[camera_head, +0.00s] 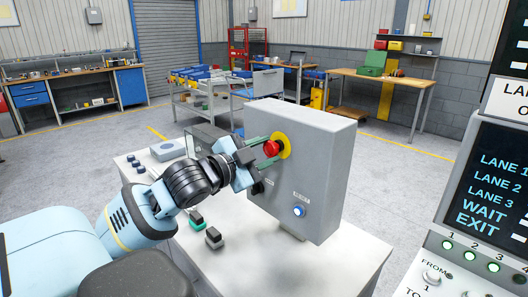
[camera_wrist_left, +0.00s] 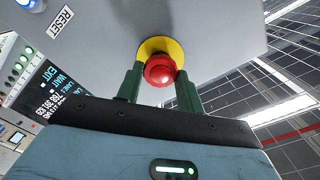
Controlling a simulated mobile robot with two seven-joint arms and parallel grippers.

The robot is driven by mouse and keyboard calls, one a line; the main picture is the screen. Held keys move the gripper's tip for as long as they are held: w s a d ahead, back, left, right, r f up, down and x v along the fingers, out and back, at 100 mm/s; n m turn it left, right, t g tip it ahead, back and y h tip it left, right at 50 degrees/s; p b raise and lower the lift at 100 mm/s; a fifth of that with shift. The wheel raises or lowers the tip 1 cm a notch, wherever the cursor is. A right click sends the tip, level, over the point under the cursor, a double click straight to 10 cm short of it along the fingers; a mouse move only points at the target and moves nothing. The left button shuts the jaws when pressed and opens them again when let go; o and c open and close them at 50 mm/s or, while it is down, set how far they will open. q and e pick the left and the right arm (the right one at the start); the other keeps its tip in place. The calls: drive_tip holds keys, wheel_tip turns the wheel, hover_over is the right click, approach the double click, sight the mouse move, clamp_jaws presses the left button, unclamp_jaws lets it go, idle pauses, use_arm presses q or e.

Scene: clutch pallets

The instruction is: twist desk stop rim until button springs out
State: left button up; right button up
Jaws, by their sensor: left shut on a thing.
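The red stop button (camera_head: 271,148) sits on a yellow disc (camera_head: 284,141) on the front of a grey box (camera_head: 318,165) that stands on the desk (camera_head: 340,255). My left gripper (camera_head: 265,152) is at the button, with its green fingers on either side of the red rim. In the left wrist view the red button (camera_wrist_left: 160,70) shows between the two fingers (camera_wrist_left: 160,84), with the yellow disc (camera_wrist_left: 153,46) behind it. The gripper is shut on the button's rim. Whether the button is pressed in or out cannot be told. My right gripper is not in view.
A lit blue button (camera_head: 299,211) is lower on the same box, beside a reset label. Small switches (camera_head: 213,237) lie on the desk in front. A lane display panel (camera_head: 490,185) stands at the right. Open floor lies behind the desk.

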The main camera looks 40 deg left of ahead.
use_arm(q)
drive_tip(key=o, duration=1)
drive_tip(key=shift+s, duration=0.1)
